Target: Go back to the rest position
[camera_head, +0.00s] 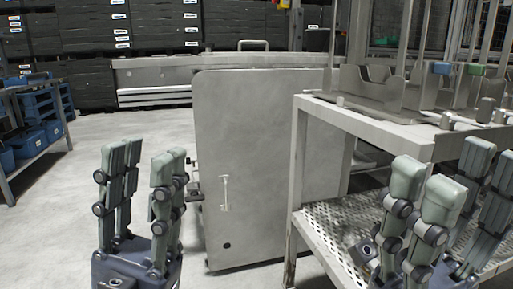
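My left gripper (146,160) stands upright at the lower left, fingers pointing up. Its fingers are apart with nothing between them, so it is open. My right gripper (452,180) is upright at the lower right, in front of the metal rack. Its fingers are also apart and I see nothing held. Both grippers' lower parts run out of the picture at the bottom.
A grey metal door (265,150) with a small handle stands in the middle. A metal rack (370,121) with a perforated lower shelf (335,222) is at the right. A blue shelf unit (34,140) holds bins at the left. Dark crates (85,35) line the back. Floor (60,210) is clear at left.

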